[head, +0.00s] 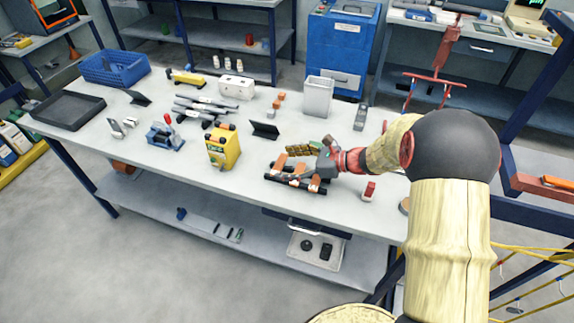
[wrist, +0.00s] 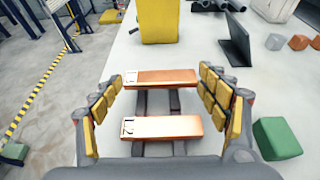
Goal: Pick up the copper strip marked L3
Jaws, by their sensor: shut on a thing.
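In the wrist view, a copper strip (wrist: 165,77) lies crosswise between the tips of my gripper (wrist: 160,78), one finger at each end. Its small mark is hard to read for certain. My gripper is shut on this strip. A second copper strip (wrist: 165,128), marked L2, lies nearer the camera across two dark bars (wrist: 178,103). In the head view, my gripper (head: 308,147) is low over the copper strips and the dark bar rack (head: 285,181). I cannot tell whether the held strip is clear of the bars.
A yellow box (head: 224,150) and a dark tilted plate (head: 265,130) stand left of the rack. A green block (wrist: 277,138) is right of my gripper in the wrist view. A grey bin (head: 317,97) is behind.

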